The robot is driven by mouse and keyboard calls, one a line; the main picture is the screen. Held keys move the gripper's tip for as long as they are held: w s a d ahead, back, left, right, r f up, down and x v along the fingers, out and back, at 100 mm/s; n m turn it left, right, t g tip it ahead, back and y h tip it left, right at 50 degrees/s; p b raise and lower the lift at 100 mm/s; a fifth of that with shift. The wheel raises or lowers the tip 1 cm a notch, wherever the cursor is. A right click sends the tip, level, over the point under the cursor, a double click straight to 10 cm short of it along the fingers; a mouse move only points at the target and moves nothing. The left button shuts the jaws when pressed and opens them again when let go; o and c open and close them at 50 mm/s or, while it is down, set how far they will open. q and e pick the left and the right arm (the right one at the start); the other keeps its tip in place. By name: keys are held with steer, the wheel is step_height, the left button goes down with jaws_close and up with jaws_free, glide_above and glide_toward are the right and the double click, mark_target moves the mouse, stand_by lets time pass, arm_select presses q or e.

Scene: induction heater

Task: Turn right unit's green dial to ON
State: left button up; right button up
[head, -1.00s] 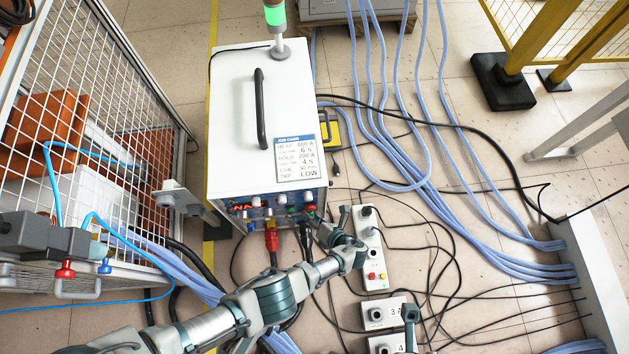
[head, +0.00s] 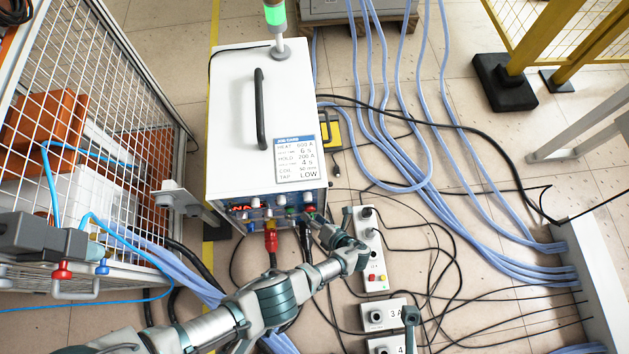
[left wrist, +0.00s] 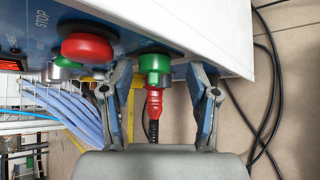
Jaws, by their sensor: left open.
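The green dial (left wrist: 155,66) is on the blue front panel of a white unit and shows in the left wrist view. My left gripper (left wrist: 160,70) is open, with one finger on each side of the dial; I cannot tell whether either touches it. A red STOP button (left wrist: 88,45) is left of the dial there. In the head view, my left gripper (head: 330,219) is at the lower right corner of the white unit (head: 235,125). The dial is not clearly visible there. My right gripper is not in view.
A red connector (left wrist: 154,102) shows below the dial, between the fingers. A power strip (head: 372,255) and numbered boxes (head: 383,314) lie on the floor right of my arm. Blue hoses (head: 405,160) and black cables cross the floor. A mesh cage (head: 85,85) stands at left.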

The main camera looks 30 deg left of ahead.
arm_select(q)
steer(key=v, duration=1.2)
steer(key=shift+w+f, duration=0.1)
